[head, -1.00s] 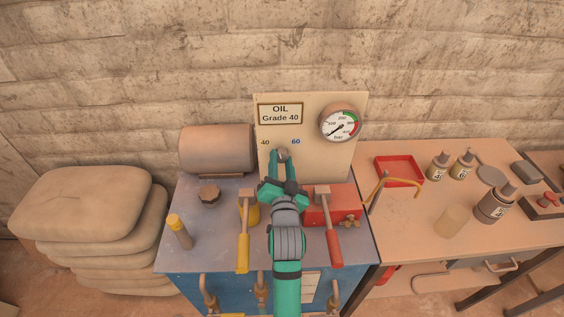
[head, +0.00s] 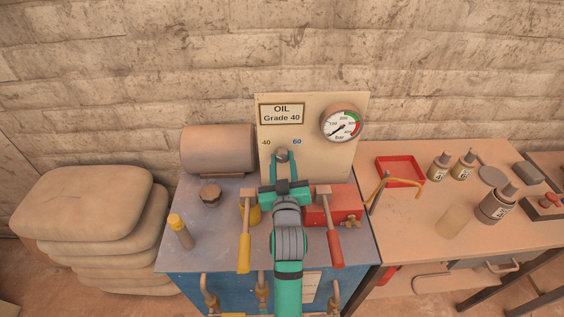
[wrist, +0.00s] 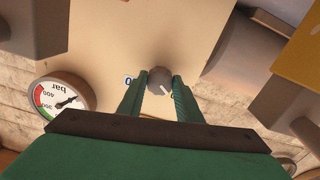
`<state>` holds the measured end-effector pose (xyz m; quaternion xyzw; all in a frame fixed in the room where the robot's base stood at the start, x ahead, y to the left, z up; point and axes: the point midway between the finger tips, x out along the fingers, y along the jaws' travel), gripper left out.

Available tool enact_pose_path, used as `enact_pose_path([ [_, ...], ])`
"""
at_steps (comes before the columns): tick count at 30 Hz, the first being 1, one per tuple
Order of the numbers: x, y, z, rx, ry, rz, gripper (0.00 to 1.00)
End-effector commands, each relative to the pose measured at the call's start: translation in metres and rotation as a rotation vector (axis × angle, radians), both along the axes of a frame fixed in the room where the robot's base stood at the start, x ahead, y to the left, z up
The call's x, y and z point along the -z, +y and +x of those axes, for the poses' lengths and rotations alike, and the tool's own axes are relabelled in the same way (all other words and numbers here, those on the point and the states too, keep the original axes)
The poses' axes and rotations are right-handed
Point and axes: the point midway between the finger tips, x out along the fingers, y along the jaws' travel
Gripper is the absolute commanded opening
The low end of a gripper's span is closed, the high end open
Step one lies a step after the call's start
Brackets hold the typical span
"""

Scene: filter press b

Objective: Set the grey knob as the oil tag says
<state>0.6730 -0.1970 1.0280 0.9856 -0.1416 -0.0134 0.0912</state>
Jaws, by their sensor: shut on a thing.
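The oil tag (head: 281,113) on the cream panel (head: 335,165) reads "OIL Grade 40". The grey knob (head: 282,154) is below it, between the marks 40 (head: 266,142) at its upper left and 60 (head: 297,142) at its upper right. My gripper (head: 283,160) is shut on the knob, one finger on each side. The wrist view, turned upside down, shows the knob (wrist: 158,78) with a white pointer line towards the lower right, at the yellowish 40 mark (wrist: 173,95), which a finger partly hides. The blue 60 mark (wrist: 128,80) is on the other side.
A pressure gauge (head: 342,123) is on the panel's right. A yellow-handled lever (head: 245,250) and a red-handled lever (head: 334,245) stand either side of my arm. A brown cylinder (head: 217,149) is left of the panel. Bottles and a red tray (head: 400,171) are on the right table.

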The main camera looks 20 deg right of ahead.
Motion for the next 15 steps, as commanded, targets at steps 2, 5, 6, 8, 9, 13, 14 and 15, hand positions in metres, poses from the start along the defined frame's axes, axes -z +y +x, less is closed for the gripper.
enact_pose_path([
  [2, 0.0000, 0.0011, 0.0013, -0.003, 0.004, -0.016, 0.09],
  [5, -0.0002, 0.0017, 0.0015, -0.004, 0.008, -0.030, 0.09],
  [6, -0.0002, 0.0023, 0.0017, -0.004, 0.010, -0.034, 0.09],
  [8, -0.0001, 0.0032, 0.0019, -0.005, 0.010, -0.038, 0.09],
  [9, -0.0001, 0.0037, 0.0020, -0.006, 0.011, -0.040, 0.09],
  [13, -0.0001, 0.0048, 0.0022, -0.007, 0.011, -0.040, 0.09],
  [14, -0.0001, 0.0050, 0.0023, -0.008, 0.011, -0.039, 0.09],
  [15, -0.0002, 0.0051, 0.0023, -0.008, 0.011, -0.039, 0.09],
])
